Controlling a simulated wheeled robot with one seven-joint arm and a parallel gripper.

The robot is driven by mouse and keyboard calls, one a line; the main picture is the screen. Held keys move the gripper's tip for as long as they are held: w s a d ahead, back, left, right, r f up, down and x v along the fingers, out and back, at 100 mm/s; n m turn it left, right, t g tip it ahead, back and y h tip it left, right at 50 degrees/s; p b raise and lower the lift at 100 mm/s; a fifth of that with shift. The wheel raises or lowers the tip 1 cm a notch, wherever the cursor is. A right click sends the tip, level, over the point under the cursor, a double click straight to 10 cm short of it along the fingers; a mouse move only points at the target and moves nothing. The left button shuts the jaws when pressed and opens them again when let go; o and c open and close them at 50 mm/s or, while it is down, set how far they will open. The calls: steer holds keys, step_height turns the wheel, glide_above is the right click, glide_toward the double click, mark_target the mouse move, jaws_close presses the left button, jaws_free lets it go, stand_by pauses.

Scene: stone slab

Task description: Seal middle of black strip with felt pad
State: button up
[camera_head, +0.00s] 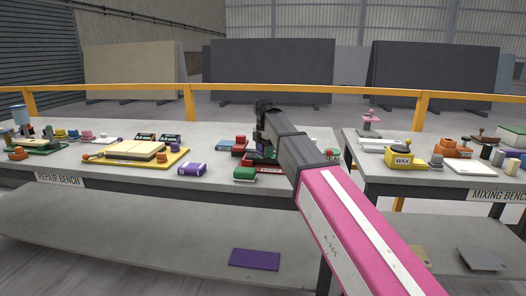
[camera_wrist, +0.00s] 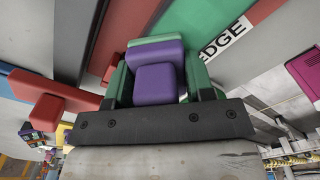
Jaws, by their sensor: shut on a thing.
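My gripper (camera_head: 263,150) reaches down over the middle-right part of the repair bench. In the wrist view my gripper (camera_wrist: 158,72) has green fingers on both sides of a purple block (camera_wrist: 155,85) and is shut on it. The block looks like a pad with a smaller raised grip; whether it is felt I cannot tell. The block's underside and any contact are hidden.
A yellow wax tin (camera_head: 401,160) stands on the mixing bench. An orange rail (camera_head: 150,88) runs behind.

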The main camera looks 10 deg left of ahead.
steer(key=shift+a+f, duration=0.2)
steer(key=shift+a, duration=0.2)
steer(key=shift+c, duration=0.4)
steer(key=shift+a+r, duration=0.1)
steer(key=shift+r, duration=2.95)
steer(key=shift+r, duration=1.5)
